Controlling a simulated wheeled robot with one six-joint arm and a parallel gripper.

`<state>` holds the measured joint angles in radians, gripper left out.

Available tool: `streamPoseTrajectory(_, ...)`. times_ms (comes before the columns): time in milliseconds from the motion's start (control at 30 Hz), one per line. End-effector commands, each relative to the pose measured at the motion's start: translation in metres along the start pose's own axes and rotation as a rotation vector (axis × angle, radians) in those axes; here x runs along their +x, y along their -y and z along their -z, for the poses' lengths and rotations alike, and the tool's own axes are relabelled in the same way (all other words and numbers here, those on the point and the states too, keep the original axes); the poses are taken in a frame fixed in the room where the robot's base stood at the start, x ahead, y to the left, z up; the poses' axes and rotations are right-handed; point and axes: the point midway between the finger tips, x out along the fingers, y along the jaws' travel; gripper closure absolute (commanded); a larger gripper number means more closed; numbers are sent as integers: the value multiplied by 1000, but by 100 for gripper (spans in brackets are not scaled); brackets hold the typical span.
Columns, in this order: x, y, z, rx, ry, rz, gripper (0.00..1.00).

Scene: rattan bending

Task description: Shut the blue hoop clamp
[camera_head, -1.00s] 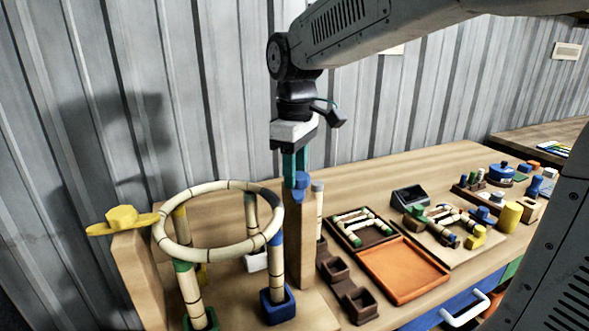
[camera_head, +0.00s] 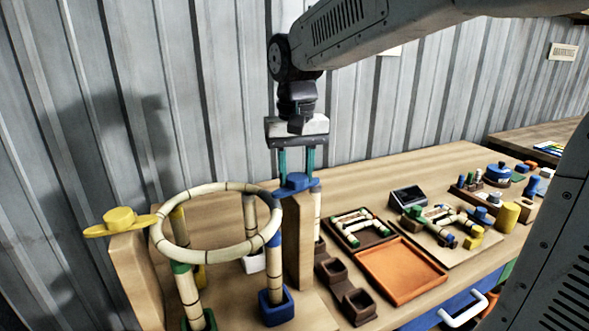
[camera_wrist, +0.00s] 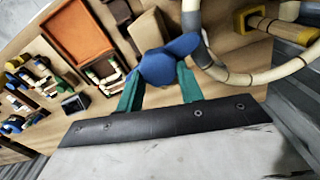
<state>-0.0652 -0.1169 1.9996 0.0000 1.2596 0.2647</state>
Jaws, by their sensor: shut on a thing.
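The blue hoop clamp (camera_head: 293,187) sits on top of the right wooden post (camera_head: 299,245), its flat bar pointing left toward the hoop. My gripper (camera_head: 297,174) is above it, its teal fingers shut on the clamp's knob. In the wrist view the clamp (camera_wrist: 165,62) lies between my fingertips (camera_wrist: 158,84), one end close to the hoop's edge (camera_wrist: 191,22). I cannot tell whether that end overlaps the hoop. The pale rattan hoop (camera_head: 205,251) rests level on several upright posts with coloured ends.
A yellow clamp (camera_head: 120,219) sits on the left wooden post (camera_head: 137,275), its bar reaching the hoop's left edge. To the right are an orange tray (camera_head: 402,270), dark brown cups (camera_head: 358,304) and a board of rattan pieces (camera_head: 357,229). A corrugated wall stands behind.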

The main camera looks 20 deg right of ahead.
Motion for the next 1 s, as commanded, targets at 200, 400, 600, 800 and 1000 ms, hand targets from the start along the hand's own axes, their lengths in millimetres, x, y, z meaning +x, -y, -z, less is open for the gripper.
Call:
streamPoseTrajectory(200,-1,-1,0,121,-3,1,86)
streamPoseTrajectory(400,-1,-1,0,184,-4,1,86)
streamPoseTrajectory(600,-1,-2,0,207,-4,1,86)
streamPoseTrajectory(800,-1,-2,0,210,-4,1,86)
streamPoseTrajectory(1000,-1,-2,0,210,-4,1,52)
